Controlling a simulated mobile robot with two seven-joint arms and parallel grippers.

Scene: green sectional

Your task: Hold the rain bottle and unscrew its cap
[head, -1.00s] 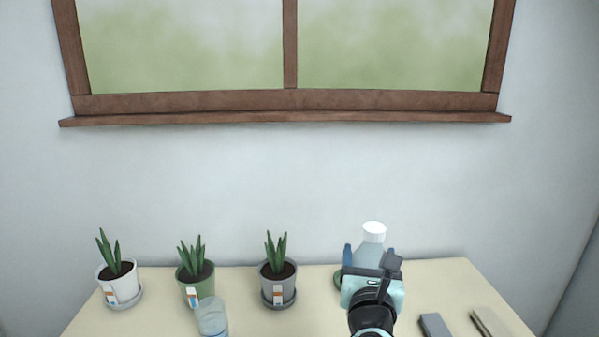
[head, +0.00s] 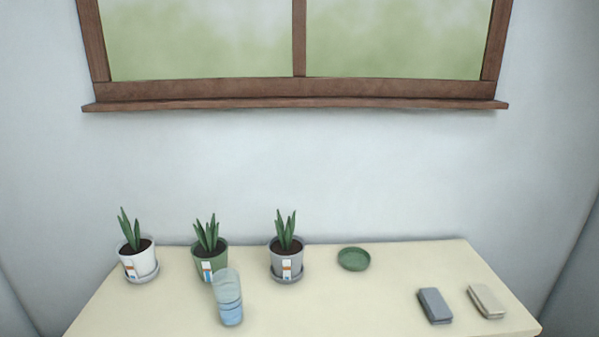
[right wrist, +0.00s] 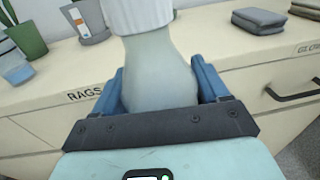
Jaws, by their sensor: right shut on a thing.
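The rain bottle (right wrist: 160,65) fills the middle of the right wrist view, with its white ribbed cap (right wrist: 138,14) still on at the top edge. My right gripper (right wrist: 158,88) is shut on the bottle's body, one blue finger on each side. The bottle is held in front of the table, whose drawers show behind it. The bottle's lower part is hidden behind the gripper. In the head view neither the bottle nor either gripper shows.
On the table (head: 380,310) stand a white pot (head: 135,263), a green pot (head: 208,262), a grey pot (head: 288,262) and a clear cup with blue (head: 228,300). An empty green saucer (head: 354,259) lies at the back. Grey (head: 435,306) and beige (head: 487,301) folded cloths lie at the right.

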